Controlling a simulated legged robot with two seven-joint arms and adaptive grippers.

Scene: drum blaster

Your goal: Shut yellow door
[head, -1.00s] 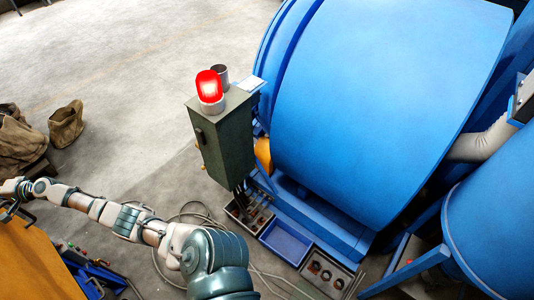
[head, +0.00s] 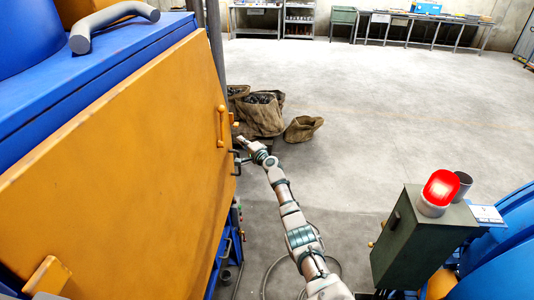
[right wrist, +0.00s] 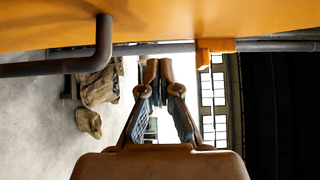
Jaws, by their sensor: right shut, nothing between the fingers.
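The yellow door (head: 120,160) is a large flat panel filling the left of the head view, in front of the blue machine (head: 110,70). A yellow handle (head: 221,126) is near its far right edge, and a dark bar handle (head: 235,162) sticks out just below. My right gripper (head: 242,143) is beside that edge. In the right wrist view its fingers (right wrist: 165,72) are together and empty. There the door's surface (right wrist: 190,18) runs across the top, with the dark bent bar (right wrist: 100,45) to the left and a yellow block (right wrist: 214,46) to the right. Contact is unclear. My left gripper is out of view.
A green control box (head: 425,238) with a lit red lamp (head: 440,190) stands at the right, beside blue equipment (head: 515,250). Brown sacks (head: 260,115) lie on the floor beyond my gripper. The grey floor (head: 400,110) in the middle is open.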

